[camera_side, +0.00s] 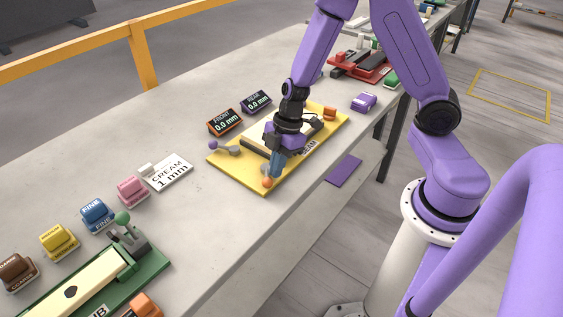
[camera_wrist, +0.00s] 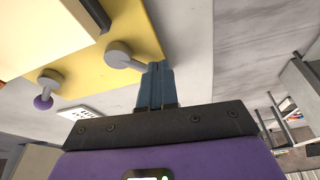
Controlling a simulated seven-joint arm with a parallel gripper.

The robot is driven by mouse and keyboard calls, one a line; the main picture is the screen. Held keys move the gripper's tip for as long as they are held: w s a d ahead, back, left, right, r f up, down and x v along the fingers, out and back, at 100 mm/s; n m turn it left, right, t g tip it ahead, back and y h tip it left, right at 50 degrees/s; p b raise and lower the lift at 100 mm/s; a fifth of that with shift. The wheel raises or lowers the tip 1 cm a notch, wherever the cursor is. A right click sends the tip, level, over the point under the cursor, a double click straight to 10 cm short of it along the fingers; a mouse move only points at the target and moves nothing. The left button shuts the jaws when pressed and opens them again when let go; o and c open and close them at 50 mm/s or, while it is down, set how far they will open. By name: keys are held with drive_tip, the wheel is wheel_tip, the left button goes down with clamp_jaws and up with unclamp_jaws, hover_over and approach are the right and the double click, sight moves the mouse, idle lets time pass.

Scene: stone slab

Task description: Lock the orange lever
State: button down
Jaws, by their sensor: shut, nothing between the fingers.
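The orange lever's round knob (camera_side: 267,183) shows at the near corner of the yellow board (camera_side: 228,168) in the side view. My gripper (camera_side: 275,174) is shut and empty, pointing down right beside this knob; I cannot tell if they touch. In the wrist view a grey lever (camera_wrist: 119,53) on the yellow board (camera_wrist: 85,75) reaches toward my closed blue fingers (camera_wrist: 158,66), which hide its end. A second lever with a purple knob (camera_side: 213,145) is at the board's left corner. It also shows in the wrist view (camera_wrist: 43,102).
Orange-framed (camera_side: 225,122) and purple-framed (camera_side: 257,101) displays stand behind the board, both reading 0.0 mm. A white "CREAM 1 mm" card (camera_side: 167,172) lies to the left. A green fixture (camera_side: 150,262) is at lower left. The slab's front edge is close to the board.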

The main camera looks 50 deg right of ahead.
drive_tip(key=m, duration=0.1)
drive_tip(key=a+m, duration=0.1)
drive_tip(key=m+t, duration=0.1)
drive_tip(key=shift+w+a+m, duration=0.25)
drive_tip(key=shift+w+m, duration=0.05)
drive_tip(key=shift+m, duration=0.1)
drive_tip(key=shift+w+a, duration=0.75)
drive_tip(key=shift+w, duration=0.05)
drive_tip(key=shift+s, duration=0.1)
drive_tip(key=shift+s+d+r, duration=0.2)
drive_tip(key=shift+s+d, duration=0.5)
drive_tip(key=shift+s+d+r, duration=0.15)
drive_tip(key=shift+s+d, duration=0.5)
drive_tip(key=shift+s, duration=0.05)
drive_tip(key=s+v, duration=0.1)
drive_tip(key=v, duration=0.9)
drive_tip(key=shift+a, duration=0.4)
drive_tip(key=shift+s+a, duration=0.1)
drive_tip(key=shift+s, duration=0.05)
